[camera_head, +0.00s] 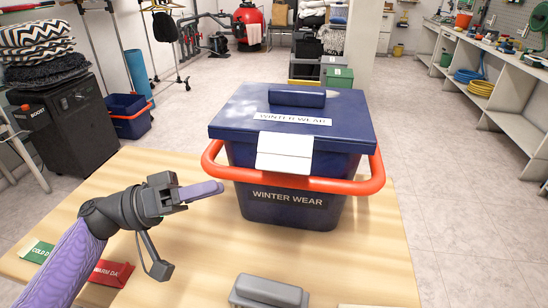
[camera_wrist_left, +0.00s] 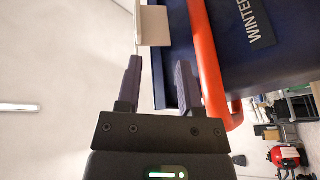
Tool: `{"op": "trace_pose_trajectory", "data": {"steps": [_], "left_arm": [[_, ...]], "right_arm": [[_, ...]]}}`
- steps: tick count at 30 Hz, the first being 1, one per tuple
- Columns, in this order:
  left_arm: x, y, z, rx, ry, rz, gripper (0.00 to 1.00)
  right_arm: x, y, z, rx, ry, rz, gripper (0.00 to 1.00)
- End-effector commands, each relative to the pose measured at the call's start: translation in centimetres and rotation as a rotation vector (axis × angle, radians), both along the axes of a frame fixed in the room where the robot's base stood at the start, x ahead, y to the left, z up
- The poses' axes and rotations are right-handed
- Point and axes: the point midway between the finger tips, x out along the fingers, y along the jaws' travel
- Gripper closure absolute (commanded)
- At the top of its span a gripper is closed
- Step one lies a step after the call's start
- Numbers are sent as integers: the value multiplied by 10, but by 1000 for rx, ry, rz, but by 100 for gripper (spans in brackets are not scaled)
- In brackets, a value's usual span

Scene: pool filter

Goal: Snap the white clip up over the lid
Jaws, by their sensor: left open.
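A dark blue bin (camera_head: 285,205) labelled "WINTER WEAR" stands on the wooden table. Its blue lid (camera_head: 235,112) sits on top. The white clip (camera_head: 285,152) is at the middle of the front, overlapping the lid's front edge and ending above the orange handle; I cannot tell whether it is fastened. In the left wrist view the clip (camera_wrist_left: 152,25) shows as a pale plate beyond my fingertips. My left gripper (camera_head: 207,190) is left of the bin's front, near the handle. Its fingers (camera_wrist_left: 160,80) are apart with nothing between them. My right gripper is not in view.
The orange handle (camera_head: 215,165) juts out around the bin's front and passes close to my left fingers. Green (camera_head: 38,251) and red (camera_head: 110,272) cards lie at the table's left. A grey object (camera_head: 268,292) lies at the front. The table's right front is mostly clear.

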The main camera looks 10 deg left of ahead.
Motion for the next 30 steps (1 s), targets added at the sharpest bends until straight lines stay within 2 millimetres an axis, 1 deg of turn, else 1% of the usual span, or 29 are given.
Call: {"op": "trace_pose_trajectory", "data": {"steps": [1, 3, 5, 8, 12, 15, 18, 22, 29, 30], "left_arm": [[-7, -1, 4, -36, -1, -43, 53], [-15, -3, 10, -78, -5, -93, 53], [-16, -9, 14, -88, -7, -107, 53], [-11, -28, 20, -88, -8, -109, 53], [-1, -58, 29, -87, -9, -107, 53], [4, -75, 34, -86, -9, -105, 53], [8, -86, 37, -87, -8, -104, 53], [10, -93, 38, -86, -7, -102, 53], [11, -94, 38, -86, -7, -101, 53], [11, -94, 38, -85, -6, -100, 59]], "right_arm": [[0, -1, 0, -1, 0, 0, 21], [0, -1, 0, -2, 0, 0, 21], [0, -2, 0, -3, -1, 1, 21], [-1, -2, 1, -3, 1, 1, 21], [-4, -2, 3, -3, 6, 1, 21], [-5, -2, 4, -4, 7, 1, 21], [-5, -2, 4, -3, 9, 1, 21], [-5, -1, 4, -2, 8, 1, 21], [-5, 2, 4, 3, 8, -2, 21], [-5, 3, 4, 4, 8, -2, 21]]}}
